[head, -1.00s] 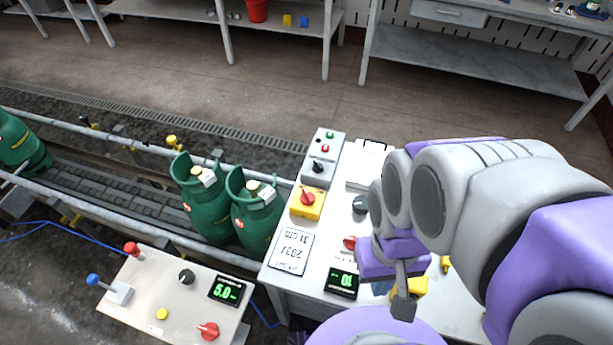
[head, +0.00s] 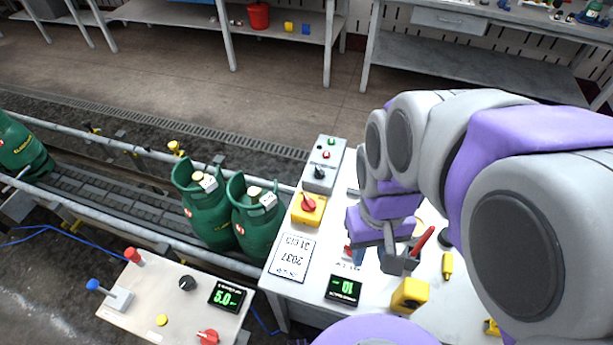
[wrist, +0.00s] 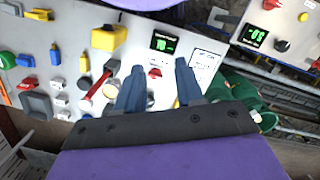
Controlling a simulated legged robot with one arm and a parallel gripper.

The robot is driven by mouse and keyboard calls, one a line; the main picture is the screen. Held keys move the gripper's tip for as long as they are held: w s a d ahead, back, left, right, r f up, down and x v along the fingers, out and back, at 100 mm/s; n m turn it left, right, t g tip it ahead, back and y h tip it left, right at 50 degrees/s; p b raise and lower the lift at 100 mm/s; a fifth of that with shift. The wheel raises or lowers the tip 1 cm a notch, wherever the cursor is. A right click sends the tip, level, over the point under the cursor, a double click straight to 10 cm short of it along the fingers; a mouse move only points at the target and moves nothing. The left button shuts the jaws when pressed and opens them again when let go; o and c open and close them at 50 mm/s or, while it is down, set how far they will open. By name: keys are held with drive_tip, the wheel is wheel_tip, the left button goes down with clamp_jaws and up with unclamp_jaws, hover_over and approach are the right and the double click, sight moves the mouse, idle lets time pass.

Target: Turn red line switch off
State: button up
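My gripper (wrist: 160,76) is open, its two blue fingers apart and nothing held. In the wrist view a small red knob (wrist: 155,73) shows between the fingertips on the white panel; I cannot tell if they touch it. In the head view my gripper (head: 356,256) is over the white table (head: 318,275), largely hidden by my arm. A red rotary switch on a yellow box (head: 308,203) stands to its left. A red-handled lever (head: 423,240) lies to its right and also shows in the wrist view (wrist: 97,84). No readable label shows which is the red line switch.
A green display (head: 343,290) and a paper sheet (head: 291,257) lie on the table, with a yellow box (head: 410,295) near the front. Green gas cylinders (head: 255,215) stand on the conveyor at left. A second control panel (head: 165,305) is at lower left.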

drive_tip(key=w+a+f, duration=0.1)
drive_tip(key=w, duration=0.5)
drive_tip(key=w+a+f+n, duration=0.1)
drive_tip(key=w, duration=0.5)
drive_tip(key=w+a+f+n, duration=0.1)
drive_tip(key=w, duration=0.5)
drive_tip(key=shift+a+f+t, duration=0.1)
drive_tip(key=shift+f+t, duration=0.15)
drive_tip(key=shift+t, duration=0.15)
drive_tip(key=n, duration=0.2)
approach(308, 200)
drive_tip(key=shift+t, duration=0.4)
drive_tip(key=f+b, duration=0.1)
drive_tip(key=f, duration=0.2)
drive_tip(key=f+b, duration=0.1)
drive_tip(key=f, duration=0.1)
drive_tip(key=f+b, duration=0.1)
drive_tip(key=f, duration=0.2)
drive_tip(key=shift+s+f, duration=0.35)
clamp_jaws()
